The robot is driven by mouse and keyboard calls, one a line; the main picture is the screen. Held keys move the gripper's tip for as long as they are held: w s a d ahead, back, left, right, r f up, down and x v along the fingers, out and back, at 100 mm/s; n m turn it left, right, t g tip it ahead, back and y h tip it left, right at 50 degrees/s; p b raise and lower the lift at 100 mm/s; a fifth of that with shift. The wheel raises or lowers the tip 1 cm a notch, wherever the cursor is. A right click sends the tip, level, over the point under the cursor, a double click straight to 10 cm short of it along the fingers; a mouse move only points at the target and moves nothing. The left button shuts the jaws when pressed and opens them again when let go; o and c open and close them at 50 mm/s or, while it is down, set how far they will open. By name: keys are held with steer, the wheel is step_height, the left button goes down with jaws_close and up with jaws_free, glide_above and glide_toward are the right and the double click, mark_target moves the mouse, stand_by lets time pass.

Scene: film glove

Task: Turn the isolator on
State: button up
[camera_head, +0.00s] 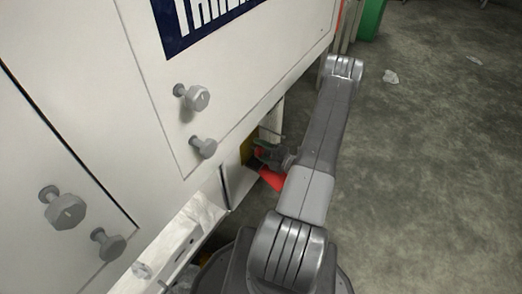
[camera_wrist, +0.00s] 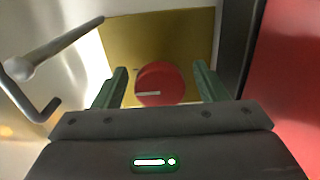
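The isolator is a round red knob (camera_wrist: 161,85) with a pale bar mark lying about horizontal, on a yellow plate (camera_wrist: 160,40) in the wrist view. My gripper (camera_wrist: 161,82) is open, with one green finger on each side of the knob. Gaps show between the fingers and the knob, and whether the fingertips reach its depth I cannot tell. In the head view my gripper (camera_head: 268,153) is low beside the white cabinet, partly behind my arm. A bit of the yellow plate (camera_head: 247,150) shows there, and the knob is hidden.
A bent grey metal handle (camera_wrist: 42,70) stands left of the yellow plate. A red surface (camera_wrist: 290,80) is close on the right. The white cabinet (camera_head: 110,90) carries several grey knobs (camera_head: 195,98). Open concrete floor (camera_head: 440,170) lies to the right, with small litter (camera_head: 390,77).

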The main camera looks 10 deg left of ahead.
steer(key=p+v, duration=0.2)
steer(key=v, duration=1.2)
steer(key=shift+a, duration=0.1)
steer(key=b+x, duration=0.2)
steer(key=x, duration=1.1)
steer(key=shift+w+a, duration=0.15)
steer(key=shift+a, duration=0.2)
